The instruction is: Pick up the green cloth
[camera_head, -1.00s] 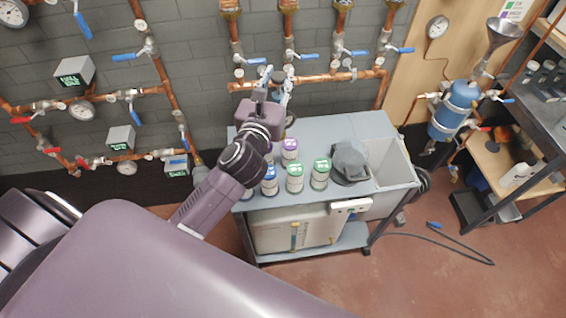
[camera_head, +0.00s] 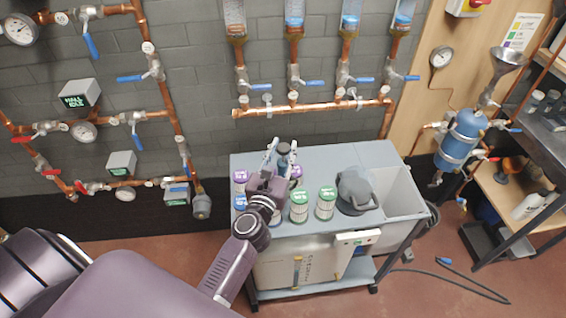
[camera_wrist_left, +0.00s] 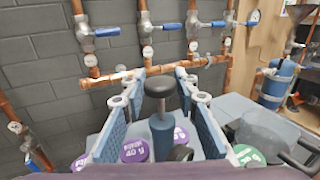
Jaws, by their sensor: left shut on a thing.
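I see no green cloth in either view. My left gripper (camera_head: 280,147) is over the back left part of the grey cart top (camera_head: 322,157). In the left wrist view its two blue-padded fingers (camera_wrist_left: 160,115) stand on either side of a dark-capped, blue-grey thing (camera_wrist_left: 162,133), and it is shut on this thing. The thing's cap shows small between the fingers in the head view; its lower part is hidden. My right gripper is not in view.
Canisters with green lids (camera_head: 326,203), purple lids (camera_head: 240,177) and a blue lid crowd around the gripper on the cart. Copper pipes (camera_head: 310,108) run along the wall behind.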

